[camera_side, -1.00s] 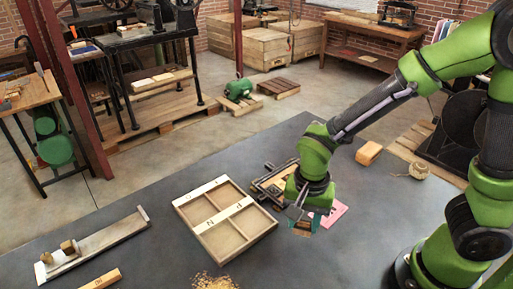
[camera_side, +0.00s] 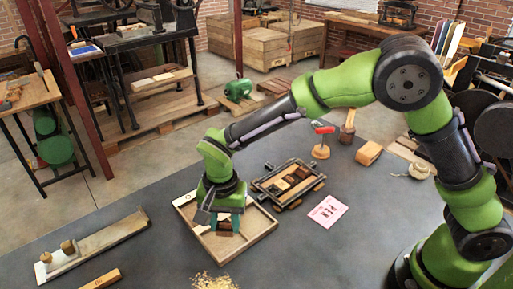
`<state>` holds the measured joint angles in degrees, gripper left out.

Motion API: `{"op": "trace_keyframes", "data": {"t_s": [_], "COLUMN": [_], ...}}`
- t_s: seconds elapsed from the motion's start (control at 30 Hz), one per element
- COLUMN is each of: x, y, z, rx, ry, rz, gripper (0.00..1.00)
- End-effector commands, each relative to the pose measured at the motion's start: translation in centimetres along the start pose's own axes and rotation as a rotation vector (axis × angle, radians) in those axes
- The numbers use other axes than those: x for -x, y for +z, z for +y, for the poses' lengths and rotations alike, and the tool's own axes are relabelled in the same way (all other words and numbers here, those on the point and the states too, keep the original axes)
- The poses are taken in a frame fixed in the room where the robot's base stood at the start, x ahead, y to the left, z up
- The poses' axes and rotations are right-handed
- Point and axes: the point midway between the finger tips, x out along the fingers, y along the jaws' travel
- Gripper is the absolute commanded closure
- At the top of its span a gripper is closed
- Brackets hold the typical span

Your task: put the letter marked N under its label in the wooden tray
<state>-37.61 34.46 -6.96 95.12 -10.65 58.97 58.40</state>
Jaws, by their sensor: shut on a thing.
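The wooden tray (camera_side: 262,229) lies on the dark table, divided into compartments with pale label strips. One label strip (camera_side: 186,198) shows at its upper left, with a mark too small to read for sure. My gripper (camera_side: 225,225) points down over the middle of the tray and hides the middle label strip. It is shut on a small brownish block (camera_side: 225,222) between its teal fingertips. The letter on the block cannot be read. I cannot tell whether the block touches the tray floor.
A dark frame (camera_side: 289,184) with wooden blocks stands just right of the tray. A pink card (camera_side: 327,211) lies further right. A red-handled tool (camera_side: 321,143) stands behind. A long metal rail (camera_side: 105,239) lies left; crumbs (camera_side: 212,282) lie in front.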

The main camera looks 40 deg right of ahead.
Motion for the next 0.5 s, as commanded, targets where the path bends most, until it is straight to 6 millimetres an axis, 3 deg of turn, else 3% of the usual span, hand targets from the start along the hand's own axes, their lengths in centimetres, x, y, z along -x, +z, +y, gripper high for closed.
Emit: {"op": "trace_keyframes", "data": {"t_s": [0.13, 0.37, 0.5], "x": [-0.1, -3.5, -3.6], "y": [-0.2, -0.1, -0.1], "z": [-0.9, -0.7, -0.8], "rx": [-0.001, 0.000, 0.000], "ry": [0.001, 0.003, 0.000], "rz": [0.000, -0.001, -0.001], "gripper": [1.00, 1.00, 1.00]}}
